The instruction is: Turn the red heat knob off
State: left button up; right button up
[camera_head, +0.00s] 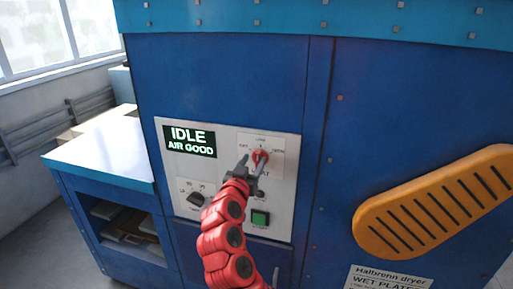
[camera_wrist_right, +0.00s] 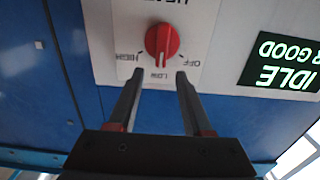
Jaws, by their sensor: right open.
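The red heat knob (camera_head: 260,156) sits on the white control panel (camera_head: 228,213), and it also shows in the right wrist view (camera_wrist_right: 161,41). Its labels read OFF, LOW and HIGH. Its raised grip runs roughly in line with LOW, away from OFF; which end is the pointer is hard to tell. My right gripper (camera_head: 252,169) is open just in front of the knob. In the right wrist view its two fingertips (camera_wrist_right: 159,74) stand apart below the knob in the picture, with nothing between them. My left gripper is not in view.
A display (camera_head: 190,141) reads IDLE, AIR GOOD. A black knob (camera_head: 196,199) and a green button (camera_head: 260,218) are lower on the panel. An orange slotted handle or guard (camera_head: 433,203) juts out at the right. A side table (camera_head: 103,150) stands at the left.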

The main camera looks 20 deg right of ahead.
aim_at(257, 154)
jog(key=shift+p+x, duration=0.6)
jog(key=shift+x, duration=1.45)
jog(key=shift+c, duration=0.3)
grip_shut()
